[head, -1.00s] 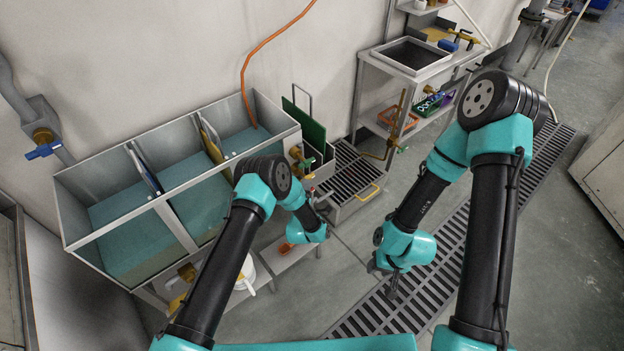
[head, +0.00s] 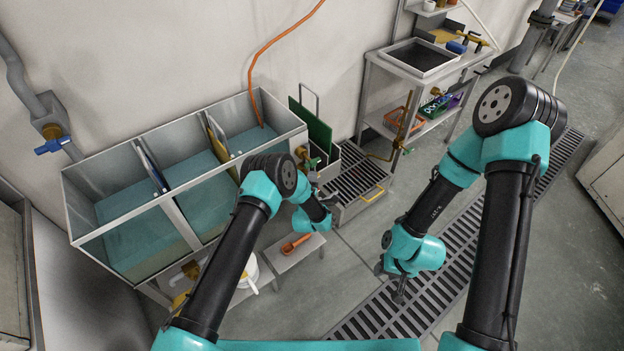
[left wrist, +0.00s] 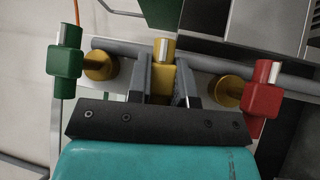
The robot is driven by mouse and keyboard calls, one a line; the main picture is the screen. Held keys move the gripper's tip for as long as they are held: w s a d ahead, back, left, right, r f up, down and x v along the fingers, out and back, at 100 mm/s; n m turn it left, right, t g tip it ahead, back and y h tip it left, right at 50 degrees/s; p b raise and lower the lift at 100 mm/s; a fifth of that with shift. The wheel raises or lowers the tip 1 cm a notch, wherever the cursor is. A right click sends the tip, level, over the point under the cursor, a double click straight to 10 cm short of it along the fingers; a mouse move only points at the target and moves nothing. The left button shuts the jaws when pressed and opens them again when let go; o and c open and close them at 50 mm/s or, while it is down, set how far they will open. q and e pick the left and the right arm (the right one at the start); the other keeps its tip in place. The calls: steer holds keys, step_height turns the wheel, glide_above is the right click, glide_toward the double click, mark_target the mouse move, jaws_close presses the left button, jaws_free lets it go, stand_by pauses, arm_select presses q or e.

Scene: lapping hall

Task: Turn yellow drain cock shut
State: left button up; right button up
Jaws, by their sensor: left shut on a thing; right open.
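In the left wrist view the yellow drain cock (left wrist: 163,50) sits on a grey pipe between a green cock (left wrist: 65,62) and a red cock (left wrist: 262,88). The fingers of my left gripper (left wrist: 163,78) are shut on the yellow handle, one on each side, and hide its lower part. The green and red handles stand clear of the fingers. In the head view my left wrist is beside the right end of the tank, and the yellow handle cannot be made out. My right gripper (head: 399,292) is open and empty above the floor grating.
A three-bay tank (head: 170,218) with teal liquid stands along the wall. A low stool (head: 300,257) bears an orange tool (head: 296,243), beside a white bucket (head: 266,274). A slatted metal stand (head: 352,180) is right of the tank. The floor grating (head: 460,245) is clear.

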arm_select(q)
jaws_close()
steer(key=shift+m+g, duration=0.3)
steer(key=shift+m, duration=0.1)
steer(key=o, duration=0.6)
jaws_free()
steer(key=shift+o, duration=0.2)
steer(key=shift+s, duration=0.15)
steer(key=s+a+f, duration=0.2)
steer(key=s, duration=1.4)
steer(key=shift+s+a, duration=0.3)
steer(key=shift+s, duration=0.1)
